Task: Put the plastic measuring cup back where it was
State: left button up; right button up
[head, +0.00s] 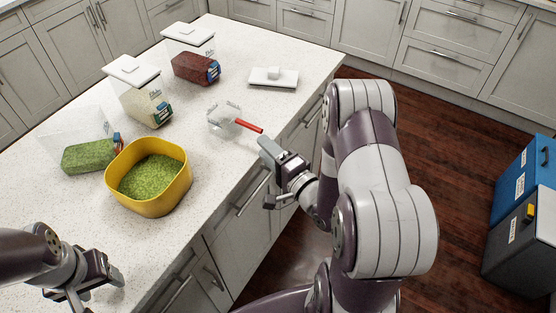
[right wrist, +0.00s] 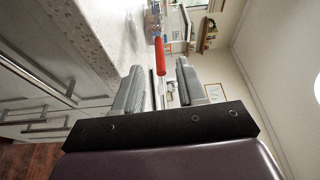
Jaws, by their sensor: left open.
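The clear plastic measuring cup (head: 222,115) stands on the white counter, its red handle (head: 249,125) pointing toward the counter's edge and my right gripper. My right gripper (head: 264,172) is open and empty by the counter's edge, apart from the handle in the head view. In the right wrist view, the red handle (right wrist: 164,58) shows ahead between the spread fingers (right wrist: 160,82), and the clear cup (right wrist: 154,18) lies beyond it. My left gripper (head: 98,288) is open and empty at the lower left of the head view.
A yellow tub (head: 150,207) holds green grains. Three clear containers hold green (head: 88,156), pale (head: 150,107) and dark red contents (head: 192,68); two have white lids on. A loose white lid (head: 273,77) lies behind the cup. Counter around the cup is clear.

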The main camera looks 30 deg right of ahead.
jog(key=s, duration=0.4)
notch_tip(320, 180, down, 4)
jog(key=w+d+n+g+h, duration=0.1)
jog(key=w+n+g+h, duration=0.2)
jog(key=n+g, duration=0.5)
jog(key=s+a+r+n+g, duration=0.1)
jog(key=s+a+n+g, duration=0.2)
jog(key=s, duration=0.3)
jog(key=s+a+r+n+g, duration=0.1)
jog(key=s+a+n+g, duration=0.2)
jog(key=s+n+g, duration=0.1)
jog(key=shift+s+a+r+g, duration=0.2)
jog(key=shift+s+r+g, duration=0.2)
jog(key=shift+s+g, duration=0.55)
